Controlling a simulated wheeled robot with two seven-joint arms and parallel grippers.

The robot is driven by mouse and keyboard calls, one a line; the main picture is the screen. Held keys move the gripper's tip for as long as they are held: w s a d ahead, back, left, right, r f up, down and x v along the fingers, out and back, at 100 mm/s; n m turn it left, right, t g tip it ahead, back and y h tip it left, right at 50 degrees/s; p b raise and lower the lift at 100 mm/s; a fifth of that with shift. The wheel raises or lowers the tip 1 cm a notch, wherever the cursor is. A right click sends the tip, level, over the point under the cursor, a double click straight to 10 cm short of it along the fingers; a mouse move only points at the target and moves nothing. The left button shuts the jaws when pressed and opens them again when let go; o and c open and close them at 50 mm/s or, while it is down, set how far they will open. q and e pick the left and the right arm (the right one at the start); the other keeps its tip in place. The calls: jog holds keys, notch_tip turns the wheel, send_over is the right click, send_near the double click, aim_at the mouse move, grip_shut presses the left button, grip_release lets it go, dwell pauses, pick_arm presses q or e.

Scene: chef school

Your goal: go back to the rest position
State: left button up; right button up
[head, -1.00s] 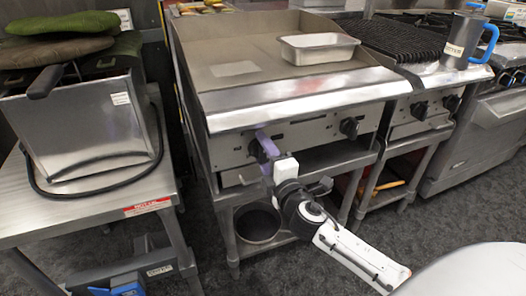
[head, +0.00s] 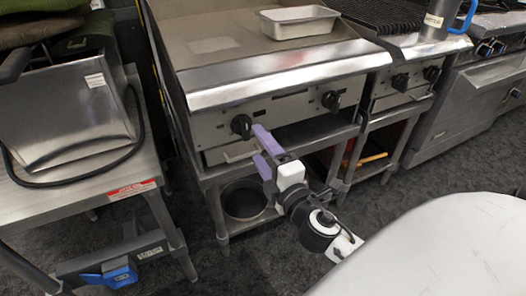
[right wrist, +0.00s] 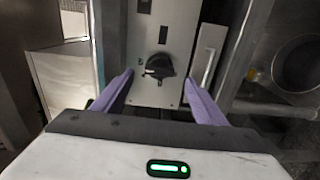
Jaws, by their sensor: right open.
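My right gripper (head: 256,145) has purple fingers and is open and empty in front of the griddle's front panel. A black left knob (head: 241,125) on the panel shows just left of the upper fingertip. In the right wrist view a black knob (right wrist: 159,65) appears between the two spread fingers of the gripper (right wrist: 158,79), beyond their tips. I see no contact between them. My left gripper is not in view.
The griddle (head: 220,45) holds a metal pan (head: 299,22). A second knob (head: 331,101) is farther right. A round pot (head: 243,200) stands on the shelf below. A steel table (head: 75,205) is at left, with a blue object (head: 118,274) low beneath it. Dark floor lies between.

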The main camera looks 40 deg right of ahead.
jog(key=shift+s+a, duration=0.1)
jog(key=shift+s, duration=0.4)
